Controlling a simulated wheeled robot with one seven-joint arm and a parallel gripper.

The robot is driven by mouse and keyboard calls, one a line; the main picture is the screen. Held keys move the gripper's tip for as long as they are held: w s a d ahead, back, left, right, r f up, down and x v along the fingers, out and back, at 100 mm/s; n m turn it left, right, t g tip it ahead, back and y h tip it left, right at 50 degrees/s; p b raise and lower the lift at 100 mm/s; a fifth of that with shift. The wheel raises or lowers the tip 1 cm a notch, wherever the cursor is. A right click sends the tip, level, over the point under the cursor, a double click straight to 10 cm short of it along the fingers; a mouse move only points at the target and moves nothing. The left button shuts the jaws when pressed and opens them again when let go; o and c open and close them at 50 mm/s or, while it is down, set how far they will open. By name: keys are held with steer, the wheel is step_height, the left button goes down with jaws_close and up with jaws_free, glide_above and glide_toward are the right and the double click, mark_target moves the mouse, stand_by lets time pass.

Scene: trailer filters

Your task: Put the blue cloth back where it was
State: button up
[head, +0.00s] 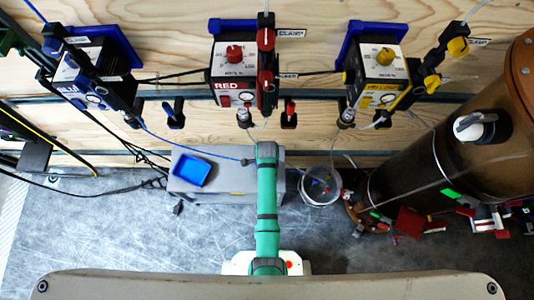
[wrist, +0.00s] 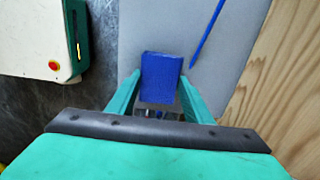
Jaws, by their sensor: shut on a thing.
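The blue cloth (wrist: 161,77) shows in the wrist view as a small folded blue block between the two teal fingers of my gripper (wrist: 160,90). My gripper is shut on it, above a grey surface. In the head view my teal arm reaches forward to the grey box (head: 235,182); the fingers and the cloth are hidden there behind the arm.
A blue tray (head: 193,171) lies on the left of the grey box. A clear bucket (head: 322,186) stands right of the box. Blue, red (head: 235,75) and yellow units hang on the plywood wall. A thin blue line (wrist: 207,35) shows near the cloth. A brown cylinder (head: 450,150) stands at right.

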steer(key=shift+f, duration=0.7)
steer(key=o, duration=1.2)
steer(key=shift+r, duration=0.1)
step_height(320, 180, up, 12)
steer(key=s+d+n+t, duration=0.1)
steer(key=s+n+t, duration=0.6)
steer(key=s+n, duration=0.3)
steer(key=s+r+n+t, duration=0.4)
steer(key=s+r, duration=0.2)
steer(key=r, duration=0.7)
steer(key=s+r+n+t, duration=0.4)
steer(key=s+r, duration=0.2)
steer(key=r, duration=0.6)
steer(key=shift+s+a+r, duration=0.15)
steer(key=shift+a+r, duration=0.2)
steer(key=shift+a, duration=0.1)
